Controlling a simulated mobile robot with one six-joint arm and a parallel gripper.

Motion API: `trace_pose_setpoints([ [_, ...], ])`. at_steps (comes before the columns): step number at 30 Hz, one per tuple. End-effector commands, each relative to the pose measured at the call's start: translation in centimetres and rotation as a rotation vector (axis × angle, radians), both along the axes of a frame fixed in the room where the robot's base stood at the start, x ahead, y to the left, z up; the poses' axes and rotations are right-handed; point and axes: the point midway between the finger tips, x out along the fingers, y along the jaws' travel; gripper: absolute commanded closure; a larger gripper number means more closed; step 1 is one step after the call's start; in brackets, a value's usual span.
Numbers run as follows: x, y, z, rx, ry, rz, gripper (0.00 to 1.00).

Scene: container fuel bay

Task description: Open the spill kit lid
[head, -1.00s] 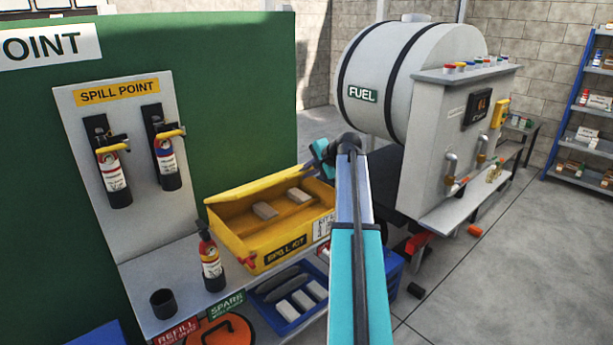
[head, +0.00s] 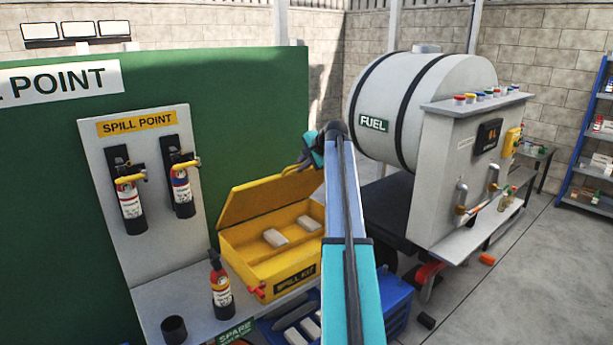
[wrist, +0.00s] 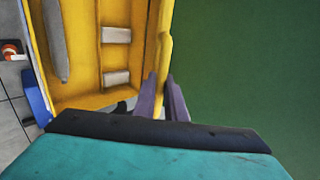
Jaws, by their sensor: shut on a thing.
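The yellow spill kit (head: 296,281) stands on the grey bench with its lid (head: 262,200) raised at the back, its inner face showing. Pale blocks lie inside the box. In the wrist view, the kit's inside (wrist: 92,85) fills the left of the picture. My gripper (head: 310,155) is at the lid's upper right corner. In the wrist view, my gripper's purple fingers (wrist: 162,92) are shut on the yellow lid edge (wrist: 165,45), one finger on each side. My arm hides the right end of the kit in the head view.
A fire extinguisher (head: 220,288) and a black cup (head: 174,330) stand left of the kit. Two extinguishers hang on the spill point board (head: 137,245). A green wall (head: 60,180) rises behind. The fuel tank (head: 430,105) is to the right.

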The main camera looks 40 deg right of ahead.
Motion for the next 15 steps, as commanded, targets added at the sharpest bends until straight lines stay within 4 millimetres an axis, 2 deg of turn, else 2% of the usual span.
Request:
trace_pose_setpoints([
  [6, 1.8, -0.4, 1.4, 0.001, -0.001, -0.004, 1.00],
  [15, 2.4, -0.4, 1.8, 0.001, 0.000, -0.005, 1.00],
])
